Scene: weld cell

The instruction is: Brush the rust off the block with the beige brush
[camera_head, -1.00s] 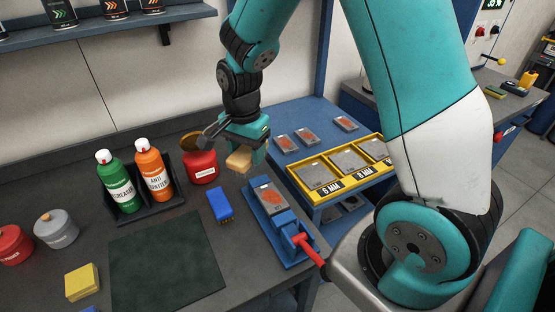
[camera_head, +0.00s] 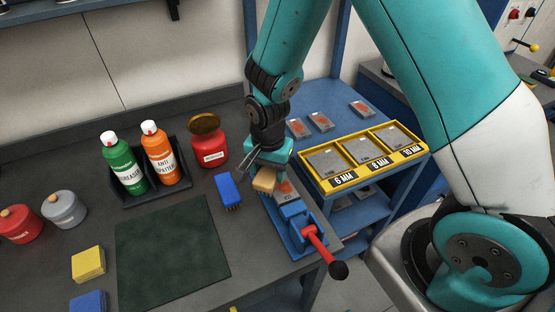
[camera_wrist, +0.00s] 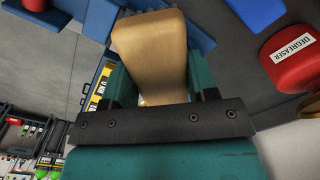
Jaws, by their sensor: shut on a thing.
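My gripper (camera_head: 267,168) is shut on the beige brush (camera_head: 264,180). In the wrist view the brush's beige body (camera_wrist: 150,50) fills the space between the fingers; its bristles are hidden. In the head view the brush is over the far left part of the block (camera_head: 284,190), a grey plate with an orange-red rust patch, partly hidden by the gripper and brush. I cannot tell whether the brush touches it. The block sits in a blue vise (camera_head: 296,222) with a red, black-knobbed handle.
A blue brush (camera_head: 227,188) lies just left of the vise. A red degreaser pot (camera_head: 209,145) stands behind it. Green and orange bottles (camera_head: 158,155) stand in a dark rack. A yellow tray (camera_head: 333,186) of plates is right. A dark mat (camera_head: 170,250) lies front left.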

